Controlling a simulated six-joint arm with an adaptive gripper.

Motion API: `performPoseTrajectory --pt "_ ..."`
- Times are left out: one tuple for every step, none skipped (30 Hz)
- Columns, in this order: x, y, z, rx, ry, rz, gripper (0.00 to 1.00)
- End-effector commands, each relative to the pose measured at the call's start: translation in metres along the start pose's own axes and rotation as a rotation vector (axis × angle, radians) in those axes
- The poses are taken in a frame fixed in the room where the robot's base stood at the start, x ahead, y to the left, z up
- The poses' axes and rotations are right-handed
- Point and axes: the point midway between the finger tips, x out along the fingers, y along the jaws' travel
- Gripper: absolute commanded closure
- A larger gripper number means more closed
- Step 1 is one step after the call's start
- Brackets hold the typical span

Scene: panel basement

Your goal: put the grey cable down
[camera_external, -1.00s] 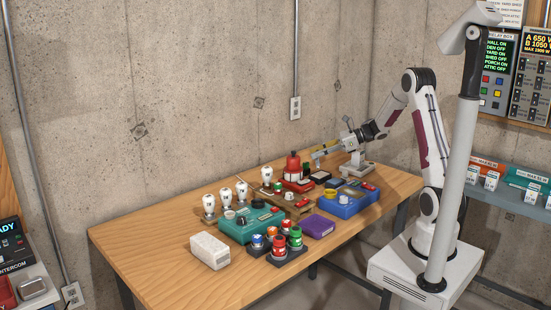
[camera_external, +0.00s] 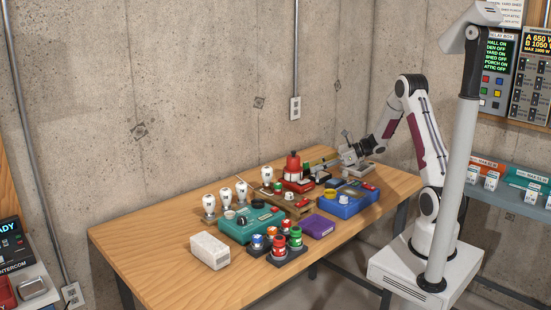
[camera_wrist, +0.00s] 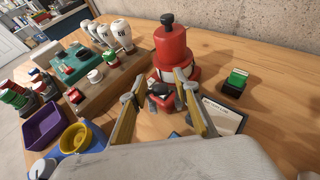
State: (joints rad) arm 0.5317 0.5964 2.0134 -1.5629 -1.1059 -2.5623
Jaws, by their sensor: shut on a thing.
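My gripper (camera_external: 322,164) is low over the right part of the wooden table, just right of the red device (camera_external: 293,168). In the wrist view, the two yellow-sided fingers of my gripper (camera_wrist: 158,84) reach toward the red base of that device, which has a black knob on top (camera_wrist: 172,45). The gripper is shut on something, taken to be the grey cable. I cannot make out the cable clearly in either view, nor whether it touches the table. A gap shows between the fingers, with small dark and red parts in it.
A green block in a black holder (camera_wrist: 235,82) and a flat labelled card (camera_wrist: 222,113) lie right of the fingers. The blue tray (camera_external: 347,205), purple box (camera_external: 318,226) and teal box (camera_external: 250,223) crowd the middle. The table's left end (camera_external: 140,245) is bare.

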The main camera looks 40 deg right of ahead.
Motion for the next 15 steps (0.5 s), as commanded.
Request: performPoseTrajectory --pt "0.001 0.000 -0.002 0.002 0.000 0.000 0.86" --pt "0.002 0.000 -0.004 0.002 0.000 0.000 0.86" --pt "0.003 0.000 -0.006 0.003 0.000 0.000 0.86" --pt "0.003 0.000 -0.008 0.002 0.000 0.000 0.86" --pt "0.004 0.000 -0.011 0.002 0.001 0.001 0.86" --pt "0.006 0.001 -0.015 0.004 0.001 0.001 0.86" --pt "0.007 0.001 -0.018 0.004 0.001 0.001 0.86" --pt "0.008 0.001 -0.020 0.003 0.001 0.001 0.86" --pt "0.010 0.001 -0.024 0.002 0.001 0.001 0.86" --pt "0.011 0.000 -0.026 0.003 0.001 0.001 0.86" --pt "0.012 0.000 -0.028 0.004 0.001 0.001 0.86" --pt "0.013 0.000 -0.031 0.003 0.000 0.001 0.86" --pt "0.013 0.000 -0.032 0.002 0.000 0.000 0.86" --pt "0.013 0.000 -0.033 0.001 0.000 0.000 0.86" --pt "0.014 0.000 -0.034 0.001 0.000 0.000 0.86"
